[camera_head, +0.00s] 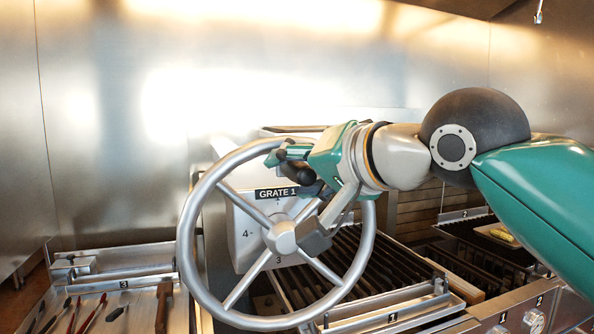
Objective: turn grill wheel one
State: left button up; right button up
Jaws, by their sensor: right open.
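The grill wheel (190,232) is a large grey ring with several spokes and a round hub. It stands upright in front of a pale dial plate (245,237) labelled "GRATE 1". My right gripper (300,203) is at the upper right part of the wheel, its arm coming in from the right. Its fingers are open, one near the top rim and one lower, close to the hub. The gripper hides part of the rim and spokes; I cannot tell whether it touches them. My left gripper is not in view.
The dark grate (345,250) marked 1 lies behind and right of the wheel. A second grate with corn (500,235) is further right. Knobs (533,320) sit at the front right. Tools with red handles (70,315) and a wooden handle (163,305) lie at left.

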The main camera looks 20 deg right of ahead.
grip_shut()
jog(key=shift+d+f, duration=0.1)
jog(key=shift+d, duration=0.05)
dwell(0.4)
